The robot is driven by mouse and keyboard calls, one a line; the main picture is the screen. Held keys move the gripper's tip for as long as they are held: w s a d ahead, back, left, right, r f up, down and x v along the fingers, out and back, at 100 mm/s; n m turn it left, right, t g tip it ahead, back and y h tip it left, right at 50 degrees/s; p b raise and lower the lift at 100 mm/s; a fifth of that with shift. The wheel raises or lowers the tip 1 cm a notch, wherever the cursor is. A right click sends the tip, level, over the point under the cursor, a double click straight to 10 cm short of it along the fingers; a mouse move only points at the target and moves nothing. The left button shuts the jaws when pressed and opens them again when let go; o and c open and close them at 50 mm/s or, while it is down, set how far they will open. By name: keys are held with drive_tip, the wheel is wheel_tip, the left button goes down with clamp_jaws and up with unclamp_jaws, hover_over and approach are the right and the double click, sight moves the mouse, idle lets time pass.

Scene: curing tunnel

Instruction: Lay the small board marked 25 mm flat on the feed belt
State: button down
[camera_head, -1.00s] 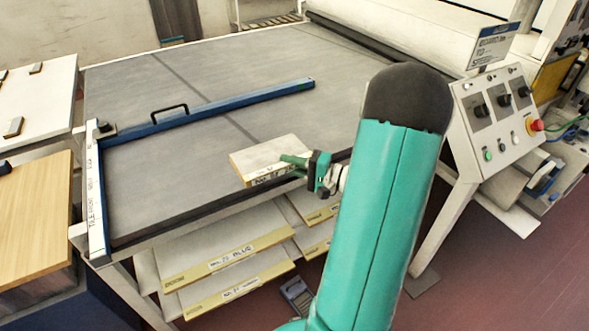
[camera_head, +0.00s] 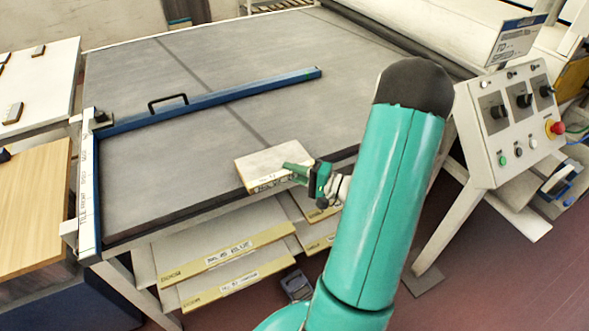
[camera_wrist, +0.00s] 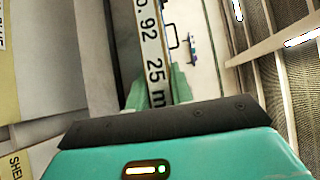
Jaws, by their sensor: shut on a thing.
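The small board (camera_head: 268,165) is pale on top with a labelled yellowish front edge. In the wrist view its edge label (camera_wrist: 152,50) reads "25 m", with the rest cut off or hidden, and part of another marking ending in "92". My gripper (camera_head: 299,173) is shut on the board's right side. The board is close to level, at the near edge of the grey feed belt (camera_head: 200,150). I cannot tell whether it touches the belt. In the wrist view the green fingers (camera_wrist: 150,95) sit either side of the board's edge.
A blue bar (camera_head: 220,98) with a black handle lies across the belt. A white strip (camera_head: 88,190) runs along the belt's left end. Labelled boards (camera_head: 225,255) lie on shelves below the near edge. A control panel (camera_head: 515,125) stands at the right. The belt behind the blue bar is clear.

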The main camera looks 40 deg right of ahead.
drive_tip(key=shift+a+f, duration=0.1)
drive_tip(key=shift+a, duration=0.1)
drive_tip(key=shift+d, duration=0.15)
drive_tip(key=shift+s+f, duration=0.1)
drive_tip(key=shift+f, duration=0.05)
drive_tip(key=c, duration=1.2)
unclamp_jaws()
drive_tip(key=shift+c, duration=0.2)
